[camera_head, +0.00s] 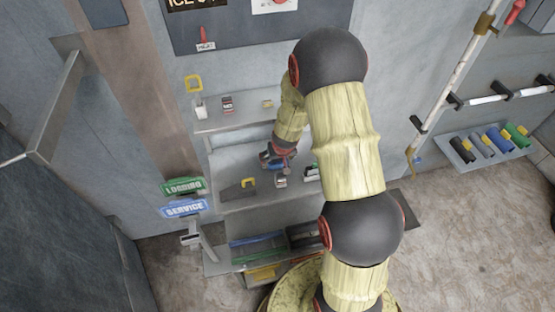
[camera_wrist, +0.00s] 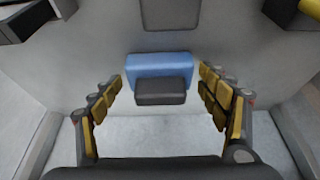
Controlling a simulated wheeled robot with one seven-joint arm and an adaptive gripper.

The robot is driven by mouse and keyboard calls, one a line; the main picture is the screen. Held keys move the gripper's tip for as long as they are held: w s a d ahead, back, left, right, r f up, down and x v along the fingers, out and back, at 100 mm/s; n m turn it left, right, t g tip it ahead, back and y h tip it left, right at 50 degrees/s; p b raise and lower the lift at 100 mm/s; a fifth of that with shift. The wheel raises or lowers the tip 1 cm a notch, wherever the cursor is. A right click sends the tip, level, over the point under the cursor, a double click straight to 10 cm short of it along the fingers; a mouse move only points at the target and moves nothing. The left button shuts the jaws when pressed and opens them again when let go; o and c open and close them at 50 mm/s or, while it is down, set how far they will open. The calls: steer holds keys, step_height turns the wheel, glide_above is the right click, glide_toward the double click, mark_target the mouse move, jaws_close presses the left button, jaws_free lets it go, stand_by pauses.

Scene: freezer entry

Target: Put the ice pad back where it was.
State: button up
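The wrist view shows a blue pad-like block (camera_wrist: 160,66), which may be the ice pad, with a dark grey block (camera_wrist: 160,92) right in front of it. My gripper (camera_wrist: 161,82) is open, with its yellow-padded fingers to the left and right of the blue block. Gaps show between the fingertips and the block. In the head view my gripper (camera_head: 274,160) is at the middle shelf (camera_head: 235,160), where a small blue patch shows beside it. My arm hides part of the shelves.
The upper shelf (camera_head: 235,122) holds several small items. LOADING (camera_head: 183,187) and SERVICE (camera_head: 184,208) signs stand left. A wall rack (camera_head: 462,150) holds coloured rolls at right. Floor is clear at right.

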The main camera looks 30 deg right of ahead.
steer(key=shift+o, duration=0.4)
steer(key=shift+r, duration=0.1)
steer(key=shift+r+p, duration=0.35)
steer(key=s+a+r+n+y+p, duration=0.1)
steer(key=s+a+r+p, duration=0.2)
steer(key=r, duration=0.8)
steer(key=s+a+r+t+p, duration=0.15)
steer(key=s+a+r, duration=0.3)
steer(key=r, duration=0.55)
steer(key=s+a+r+n+g+y+p, duration=0.1)
steer(key=s+a+r+p, duration=0.3)
steer(key=r, duration=0.7)
steer(key=s+a+r+b, duration=0.1)
steer(key=s+a+r, duration=0.1)
steer(key=s+r, duration=0.3)
steer(key=s+a+r+n, duration=0.1)
steer(key=s+a+r, duration=0.2)
steer(key=s, duration=0.8)
step_height(320, 180, up, 3)
steer(key=shift+s+f+t+h+b, duration=0.15)
steer(key=shift+f+t+h+b, duration=0.05)
steer(key=shift+t+h+b, duration=0.15)
steer(key=shift+a, duration=0.1)
